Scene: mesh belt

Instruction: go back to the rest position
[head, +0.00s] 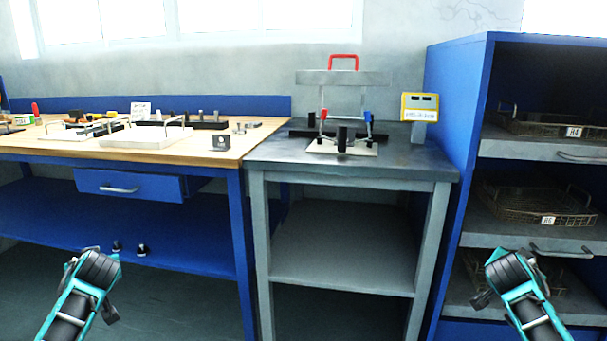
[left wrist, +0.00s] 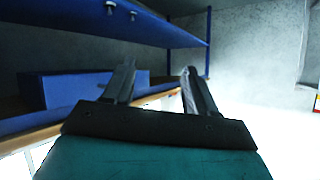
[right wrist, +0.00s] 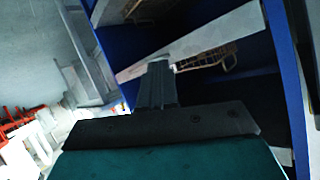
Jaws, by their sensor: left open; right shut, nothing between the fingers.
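My left arm comes in at the lower left of the head view, with its gripper (head: 97,262) in free air in front of the blue workbench. In the left wrist view the two fingers of my left gripper (left wrist: 156,92) stand apart with nothing between them. My right arm comes in at the lower right of the head view, with its gripper (head: 508,262) in front of the blue shelf rack. In the right wrist view the fingers of my right gripper (right wrist: 157,85) are together and hold nothing.
A workbench (head: 225,152) with tools and trays stands at the left. A grey table (head: 400,163) with a fixture and a yellow display (head: 419,104) stands in the middle. The blue shelf rack (head: 450,130) at the right holds wire baskets (head: 540,207). Both grippers are clear of the furniture.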

